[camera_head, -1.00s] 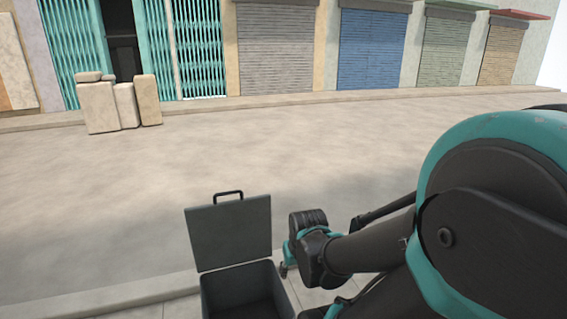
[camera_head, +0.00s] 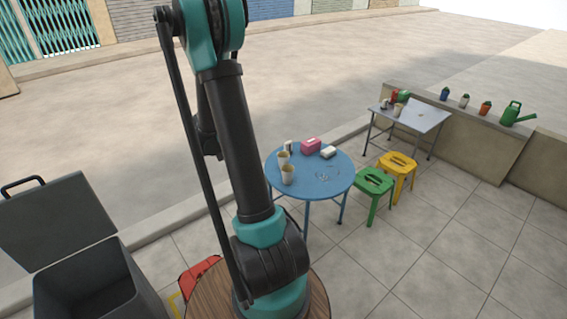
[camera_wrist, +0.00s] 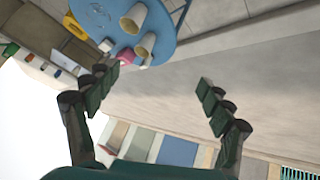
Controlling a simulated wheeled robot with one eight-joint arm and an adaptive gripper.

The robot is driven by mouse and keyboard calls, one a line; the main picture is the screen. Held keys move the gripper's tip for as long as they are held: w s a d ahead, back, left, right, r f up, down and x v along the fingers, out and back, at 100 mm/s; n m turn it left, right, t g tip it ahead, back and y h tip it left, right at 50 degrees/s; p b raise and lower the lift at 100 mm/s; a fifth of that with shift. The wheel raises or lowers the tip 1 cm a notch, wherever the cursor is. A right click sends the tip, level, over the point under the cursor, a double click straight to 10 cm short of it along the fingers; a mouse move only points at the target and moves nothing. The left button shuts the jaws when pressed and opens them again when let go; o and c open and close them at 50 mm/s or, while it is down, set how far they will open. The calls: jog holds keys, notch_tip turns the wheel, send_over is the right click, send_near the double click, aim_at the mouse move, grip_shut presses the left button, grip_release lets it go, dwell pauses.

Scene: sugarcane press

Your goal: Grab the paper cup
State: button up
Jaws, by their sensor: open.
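Two pale paper cups stand close together on the round blue table (camera_head: 337,187), near its left edge: one cup (camera_head: 283,158) behind, the other cup (camera_head: 288,175) in front. The wrist view shows the cups at the top, one cup (camera_wrist: 133,19) higher and another cup (camera_wrist: 146,46) near the table edge. My gripper (camera_wrist: 157,76) is open and empty, its fingers spread apart below the table in the wrist view. It is clear of the cups. My gripper is not visible in the head view, where my arm rises left of the table.
A pink box (camera_head: 311,145) and small items share the blue table. Green (camera_head: 374,184) and yellow (camera_head: 397,164) stools stand to its right, before a grey table (camera_head: 425,117) and a low wall. An open grey bin (camera_head: 98,288) stands at lower left. The right foreground floor is clear.

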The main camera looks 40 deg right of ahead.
jog(key=w+d+f+m+h, duration=0.3)
jog(key=w+d+f+m, duration=0.1)
jog(key=w+d+f, duration=0.35)
jog(key=m+g+h, duration=0.2)
jog(key=m+h, duration=0.1)
jog(key=m, duration=0.1)
send_near(287, 154)
jog(key=shift+s+x, duration=0.2)
jog(key=shift+x, duration=3.25)
jog(key=c, duration=0.9)
